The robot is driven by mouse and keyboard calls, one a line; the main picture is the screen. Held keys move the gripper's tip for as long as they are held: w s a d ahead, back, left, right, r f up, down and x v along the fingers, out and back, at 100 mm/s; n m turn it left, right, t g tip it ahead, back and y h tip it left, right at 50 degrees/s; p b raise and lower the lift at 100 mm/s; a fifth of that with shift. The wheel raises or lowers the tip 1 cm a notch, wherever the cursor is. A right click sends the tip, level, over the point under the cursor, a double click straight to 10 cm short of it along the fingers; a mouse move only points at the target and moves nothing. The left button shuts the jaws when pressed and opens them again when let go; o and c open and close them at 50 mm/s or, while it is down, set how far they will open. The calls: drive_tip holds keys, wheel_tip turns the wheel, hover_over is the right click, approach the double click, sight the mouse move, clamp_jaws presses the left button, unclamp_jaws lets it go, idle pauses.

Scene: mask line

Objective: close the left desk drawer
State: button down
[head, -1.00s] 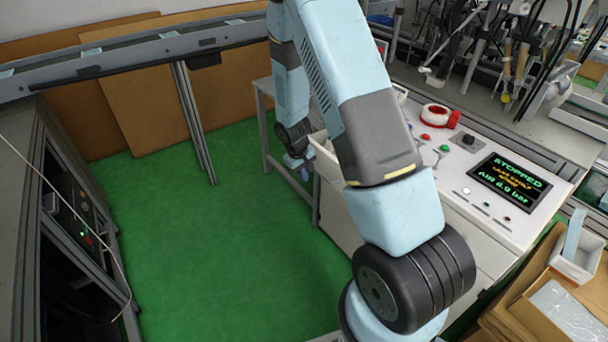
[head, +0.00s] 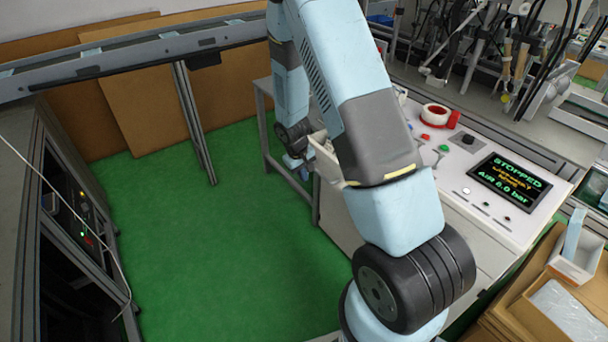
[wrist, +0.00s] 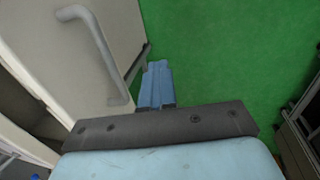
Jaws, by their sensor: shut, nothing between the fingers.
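The white desk (head: 400,225) stands right of centre in the head view. A white drawer (head: 325,158) sticks out from its left side, partly hidden behind my arm. In the wrist view a pale drawer front (wrist: 75,60) with a grey bar handle (wrist: 100,50) fills the upper left. My gripper (wrist: 157,72) has its blue fingers together and empty, just right of the drawer front's edge. I cannot tell whether they touch it. In the head view my gripper (head: 293,162) shows only in part, left of the drawer.
Green floor (head: 220,240) lies open left of the desk. A grey table (head: 262,90) stands behind the gripper. A control panel with a screen (head: 510,183) and a red tape roll (head: 438,115) is on the desktop. Cardboard boxes (head: 525,310) are at lower right.

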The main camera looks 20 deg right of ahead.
drive_tip(key=c, duration=1.8)
unclamp_jaws()
drive_tip(key=o, duration=0.6)
drive_tip(key=shift+o, duration=0.2)
drive_tip(key=shift+r, duration=0.1)
wheel_tip(320, 180, up, 13)
drive_tip(key=a, duration=0.2)
drive_tip(key=shift+s+a, duration=0.2)
drive_tip(key=shift+s, duration=0.2)
drive_tip(key=shift+r, duration=0.1)
